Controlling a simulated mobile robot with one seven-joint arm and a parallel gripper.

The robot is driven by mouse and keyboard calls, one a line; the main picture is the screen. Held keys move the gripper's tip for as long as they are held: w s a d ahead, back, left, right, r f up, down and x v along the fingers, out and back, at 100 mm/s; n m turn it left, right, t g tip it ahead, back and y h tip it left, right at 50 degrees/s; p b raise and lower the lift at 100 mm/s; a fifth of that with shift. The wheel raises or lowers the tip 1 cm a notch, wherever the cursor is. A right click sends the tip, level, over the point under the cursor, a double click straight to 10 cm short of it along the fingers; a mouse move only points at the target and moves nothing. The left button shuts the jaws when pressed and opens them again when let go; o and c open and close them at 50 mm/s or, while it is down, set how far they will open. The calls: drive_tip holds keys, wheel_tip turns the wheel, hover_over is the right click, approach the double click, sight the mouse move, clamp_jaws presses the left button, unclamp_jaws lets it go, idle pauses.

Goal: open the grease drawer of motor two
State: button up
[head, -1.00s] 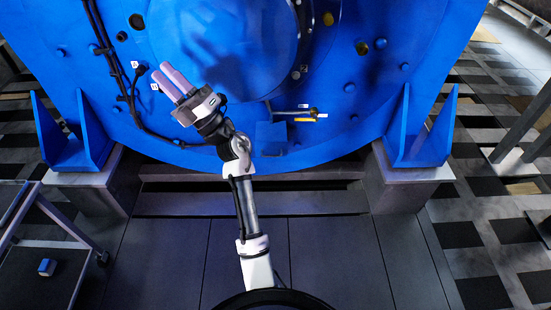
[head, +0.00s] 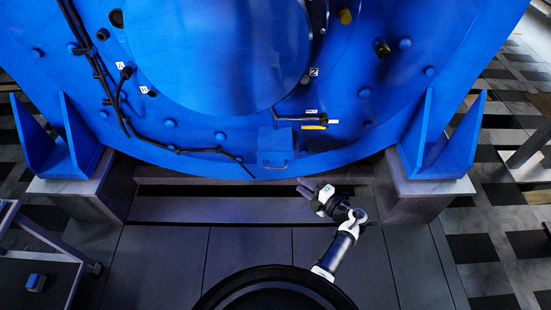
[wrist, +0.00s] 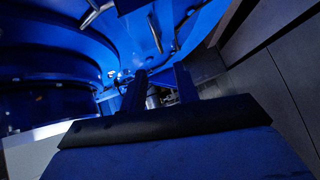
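The big blue motor (head: 215,137) fills the top of the head view and bears a small white label "2" (head: 314,72). The grease drawer seems to be the blue box (head: 275,142) low on its front, with a small bar handle on its lower face. The box looks closed. My gripper (head: 304,187) is below and right of the box, clear of it, with its fingers pointing left. In the wrist view my gripper (wrist: 160,88) shows two dark fingers apart with nothing clear between them. I cannot make out the drawer handle in the wrist view.
A grey lever (head: 300,119) and a yellow part (head: 314,127) stick out above right of the box. A black cable (head: 150,142) runs along the motor's left. Grey plinths (head: 74,185) carry the motor's feet. A cart (head: 40,250) stands at left. The floor in front is clear.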

sight(275, 151)
drive_tip(key=b+x, duration=0.5)
drive_tip(key=x, duration=0.8)
drive_tip(key=shift+w+a, duration=0.25)
clamp_jaws()
drive_tip(key=shift+s, duration=0.1)
